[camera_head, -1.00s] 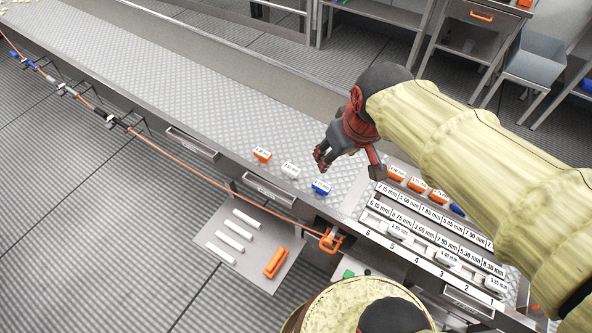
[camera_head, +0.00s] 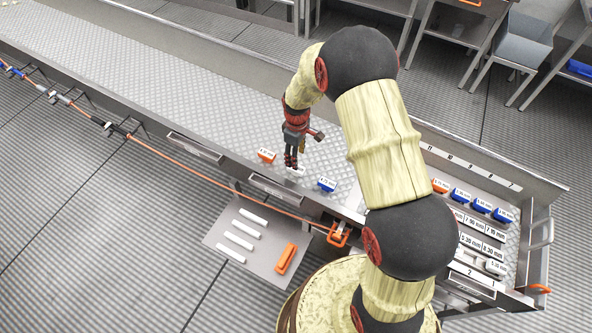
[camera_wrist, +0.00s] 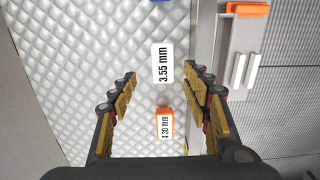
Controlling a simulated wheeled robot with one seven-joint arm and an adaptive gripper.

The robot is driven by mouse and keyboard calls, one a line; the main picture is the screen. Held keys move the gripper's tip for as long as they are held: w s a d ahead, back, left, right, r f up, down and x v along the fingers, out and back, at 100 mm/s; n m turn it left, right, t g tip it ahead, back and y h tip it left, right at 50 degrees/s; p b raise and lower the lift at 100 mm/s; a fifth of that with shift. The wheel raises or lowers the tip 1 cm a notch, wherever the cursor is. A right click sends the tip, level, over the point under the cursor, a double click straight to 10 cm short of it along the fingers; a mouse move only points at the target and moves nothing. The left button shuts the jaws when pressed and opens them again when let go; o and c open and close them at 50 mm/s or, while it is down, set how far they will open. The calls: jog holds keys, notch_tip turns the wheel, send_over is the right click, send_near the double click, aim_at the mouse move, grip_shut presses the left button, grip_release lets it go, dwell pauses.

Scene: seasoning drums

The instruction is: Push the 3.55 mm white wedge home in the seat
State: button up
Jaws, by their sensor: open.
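The white wedge (camera_wrist: 163,65) labelled 3.55 mm lies on the quilted metal bench. In the wrist view it is near the fingertips, in the gap between them. In the head view only a bit of the white wedge (camera_head: 296,173) shows below the fingers. My gripper (camera_head: 291,164) points down over it; in the wrist view my gripper (camera_wrist: 159,78) is open, with a finger on each side. I cannot tell how high the tips are above the bench. The rack of labelled seats (camera_head: 478,274) is at the right, partly hidden by my arm; I cannot make out the 3.55 mm seat.
An orange wedge (camera_head: 266,156), labelled 4.30 mm in the wrist view, and a blue wedge (camera_head: 326,185) flank the white one. Several blue wedges (camera_head: 481,205) stand at the rack's back. A lower shelf (camera_head: 222,232) holds white bars and an orange piece (camera_head: 286,258).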

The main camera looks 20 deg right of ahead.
notch_tip(320, 180, down, 8)
jog(key=shift+s+a+r+b, duration=0.15)
jog(key=shift+r+b, duration=0.1)
jog(key=shift+b, duration=0.75)
jog(key=shift+r, duration=0.1)
jog(key=c, duration=1.2)
grip_shut()
